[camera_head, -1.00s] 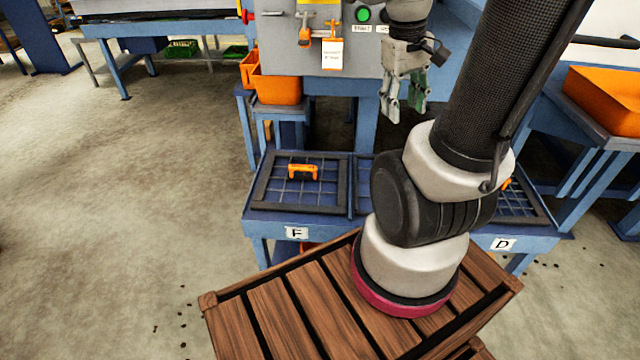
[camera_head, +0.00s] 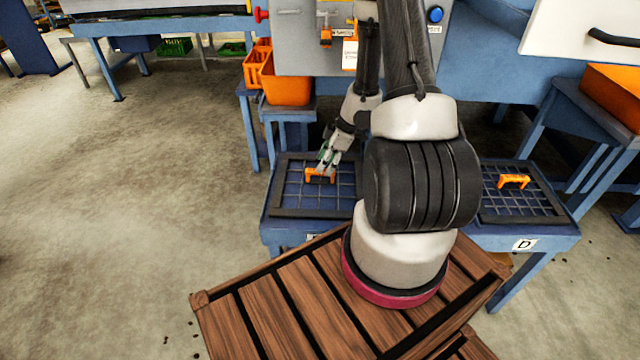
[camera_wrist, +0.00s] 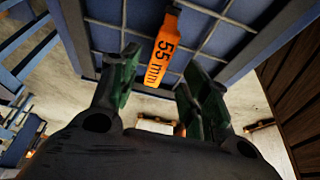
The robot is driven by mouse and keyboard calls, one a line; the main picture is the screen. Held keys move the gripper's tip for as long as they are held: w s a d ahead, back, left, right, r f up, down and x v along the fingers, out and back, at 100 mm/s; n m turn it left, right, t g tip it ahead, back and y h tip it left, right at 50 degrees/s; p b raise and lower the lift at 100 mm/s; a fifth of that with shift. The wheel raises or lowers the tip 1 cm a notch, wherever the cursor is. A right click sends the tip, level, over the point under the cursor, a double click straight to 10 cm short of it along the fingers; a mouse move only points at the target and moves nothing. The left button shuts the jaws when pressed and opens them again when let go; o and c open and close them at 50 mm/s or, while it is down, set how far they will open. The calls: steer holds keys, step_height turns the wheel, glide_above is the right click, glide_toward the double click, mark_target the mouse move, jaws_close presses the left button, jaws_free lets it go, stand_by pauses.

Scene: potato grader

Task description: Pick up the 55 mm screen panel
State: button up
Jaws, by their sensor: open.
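The 55 mm screen panel (camera_head: 277,188) is a dark grey frame with a wire grid and an orange handle (camera_head: 316,175). It lies flat on the left part of the blue table. In the wrist view the handle's orange tag (camera_wrist: 163,50) reads "55 mm". My gripper (camera_head: 326,165) is open, close above the handle. In the wrist view its green-padded fingers (camera_wrist: 158,78) stand apart on either side of the tag's lower end. Whether they touch the handle cannot be told. My arm hides the panel's right side in the head view.
Another panel (camera_head: 545,206) with an orange handle lies at the right, behind a "D" label (camera_head: 523,244). The grey machine cabinet (camera_head: 300,45) and orange crates (camera_head: 286,82) stand behind. A slatted wooden surface (camera_head: 270,318) is in front. The floor at left is clear.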

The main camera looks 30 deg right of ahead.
mark_target(320, 178)
steer(key=x, duration=0.5)
steer(key=shift+f, duration=0.25)
steer(key=shift+c, duration=0.2)
jaws_close()
steer(key=shift+w, duration=0.1)
